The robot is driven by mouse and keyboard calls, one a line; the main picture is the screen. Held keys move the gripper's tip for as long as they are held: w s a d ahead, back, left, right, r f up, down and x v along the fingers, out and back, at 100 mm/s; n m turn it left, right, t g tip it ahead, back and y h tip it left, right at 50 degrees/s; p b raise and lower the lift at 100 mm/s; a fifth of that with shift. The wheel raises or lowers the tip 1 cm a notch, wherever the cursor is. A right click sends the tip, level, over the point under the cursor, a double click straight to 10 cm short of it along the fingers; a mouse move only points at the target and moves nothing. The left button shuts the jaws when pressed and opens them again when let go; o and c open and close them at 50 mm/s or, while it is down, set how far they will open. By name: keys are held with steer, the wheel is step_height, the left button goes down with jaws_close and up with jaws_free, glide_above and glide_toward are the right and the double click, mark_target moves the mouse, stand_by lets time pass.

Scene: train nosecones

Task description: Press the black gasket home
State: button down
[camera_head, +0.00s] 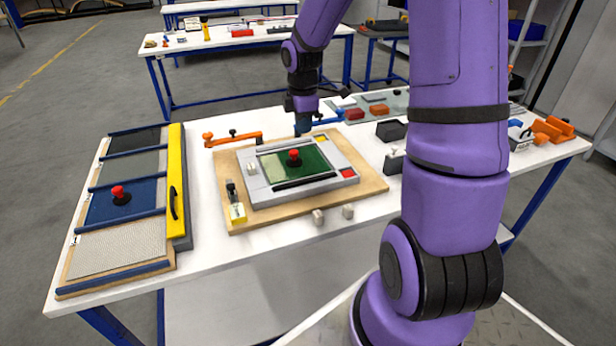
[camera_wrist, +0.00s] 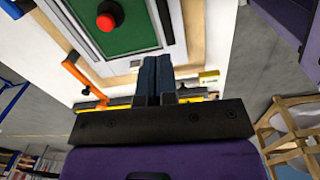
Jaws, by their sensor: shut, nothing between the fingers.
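The black gasket (camera_head: 304,183) appears as a dark strip along the near edge of the green panel (camera_head: 318,160). I cannot tell how deep it sits. The panel lies in a grey frame (camera_head: 262,195) on a wooden board and has a red knob (camera_head: 294,157); the knob also shows in the wrist view (camera_wrist: 109,16). My gripper (camera_head: 301,131) is over the far edge of the frame, away from the strip. Its fingers (camera_wrist: 155,62) are shut together and empty in the wrist view.
An orange clamp arm (camera_head: 233,139) stands at the far left of the board. A rack of panels (camera_head: 118,258) with a yellow bar (camera_head: 176,160) lies at the left. Small blocks (camera_head: 347,211) lie in front of the board. Black blocks (camera_head: 391,131) stand to the right.

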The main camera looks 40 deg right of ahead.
mark_target(306, 180)
steer(key=shift+w+d+f+n, duration=0.1)
steer(key=shift+d+f+n, duration=0.15)
steer(key=shift+f, duration=0.4)
steer(key=shift+d+f+n, duration=0.15)
steer(key=shift+f+n, duration=0.1)
steer(key=shift+f, duration=0.4)
step_height(306, 180, down, 14)
